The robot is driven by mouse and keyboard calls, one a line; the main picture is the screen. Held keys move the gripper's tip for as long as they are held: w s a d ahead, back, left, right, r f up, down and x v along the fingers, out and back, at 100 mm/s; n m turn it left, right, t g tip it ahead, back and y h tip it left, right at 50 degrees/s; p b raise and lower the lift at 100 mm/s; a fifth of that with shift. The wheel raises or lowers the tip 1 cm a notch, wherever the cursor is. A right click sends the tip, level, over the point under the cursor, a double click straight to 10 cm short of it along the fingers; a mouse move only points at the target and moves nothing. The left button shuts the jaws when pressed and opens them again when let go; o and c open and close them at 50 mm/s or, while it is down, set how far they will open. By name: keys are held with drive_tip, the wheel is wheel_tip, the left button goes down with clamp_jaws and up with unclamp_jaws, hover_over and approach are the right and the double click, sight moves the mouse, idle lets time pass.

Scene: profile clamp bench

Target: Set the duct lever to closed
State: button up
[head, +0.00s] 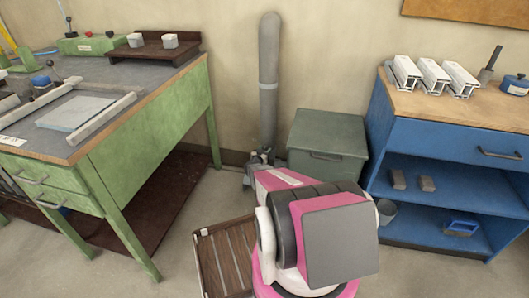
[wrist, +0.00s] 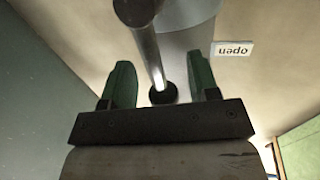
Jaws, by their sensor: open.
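The grey duct (head: 268,110) stands upright against the wall in the head view, and part of it shows behind the lever in the wrist view (wrist: 190,38). The duct lever (wrist: 148,52) is a shiny metal rod with a black piece at each end. An upside-down label reading "open" (wrist: 233,50) is right of it. My gripper (wrist: 160,78) is open, with its green fingers either side of the lever's lower part and visible gaps on both sides. In the head view my gripper (head: 256,160) is low at the duct, and the lever cannot be made out there.
A grey-green cabinet (head: 328,140) stands just right of the duct. A green workbench (head: 150,122) is at left and a blue shelf unit (head: 455,143) at right. A slatted wooden pallet (head: 222,262) lies on the floor beside my arm.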

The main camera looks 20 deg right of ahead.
drive_tip(key=shift+c, duration=0.3)
clamp_jaws()
